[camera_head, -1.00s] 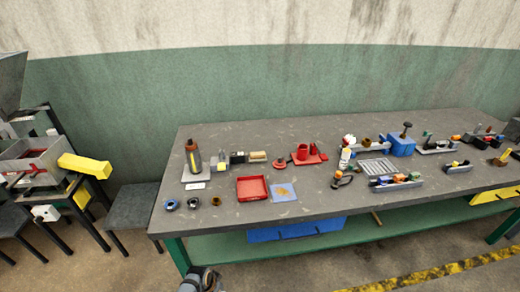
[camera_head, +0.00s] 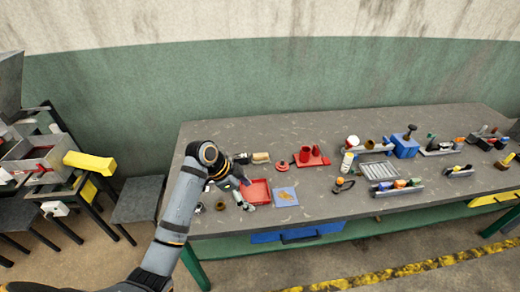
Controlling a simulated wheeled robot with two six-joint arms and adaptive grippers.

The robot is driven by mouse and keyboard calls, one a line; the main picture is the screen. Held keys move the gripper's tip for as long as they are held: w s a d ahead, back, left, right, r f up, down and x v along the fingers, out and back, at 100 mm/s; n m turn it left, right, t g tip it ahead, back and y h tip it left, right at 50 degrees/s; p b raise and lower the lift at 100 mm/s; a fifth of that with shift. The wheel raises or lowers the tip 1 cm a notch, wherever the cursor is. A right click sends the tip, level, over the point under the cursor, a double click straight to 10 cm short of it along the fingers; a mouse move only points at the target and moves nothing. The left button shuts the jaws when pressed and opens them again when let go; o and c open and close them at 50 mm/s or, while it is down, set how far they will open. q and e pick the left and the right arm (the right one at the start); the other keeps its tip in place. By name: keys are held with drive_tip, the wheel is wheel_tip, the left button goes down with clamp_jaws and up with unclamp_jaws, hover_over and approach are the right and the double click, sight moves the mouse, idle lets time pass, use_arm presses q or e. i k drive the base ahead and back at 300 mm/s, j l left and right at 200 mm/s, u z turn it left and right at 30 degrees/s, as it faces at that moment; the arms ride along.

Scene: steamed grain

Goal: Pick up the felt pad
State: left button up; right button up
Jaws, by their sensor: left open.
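A flat light-blue square (camera_head: 278,203) with a tan patch (camera_head: 286,194) lies on the table, right of a red tray. I cannot tell for sure whether the tan patch or the square is the felt pad. My left arm reaches in from the lower left. My left gripper (camera_head: 249,206) is small in view, low by the front left part of the red tray, left of the blue square and apart from it. It is open, and I see nothing held in it. My right gripper is not in view.
The red tray (camera_head: 268,181) sits just beside my left gripper. Red parts (camera_head: 310,156) stand behind.

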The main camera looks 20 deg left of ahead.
sight(257, 158)
drive_tip(key=i+j, duration=0.2)
drive_tip(key=i, duration=0.2)
drive_tip(key=i+j, duration=0.2)
drive_tip(key=i, duration=0.2)
drive_tip(key=i+j, duration=0.15)
drive_tip(key=i, duration=0.2)
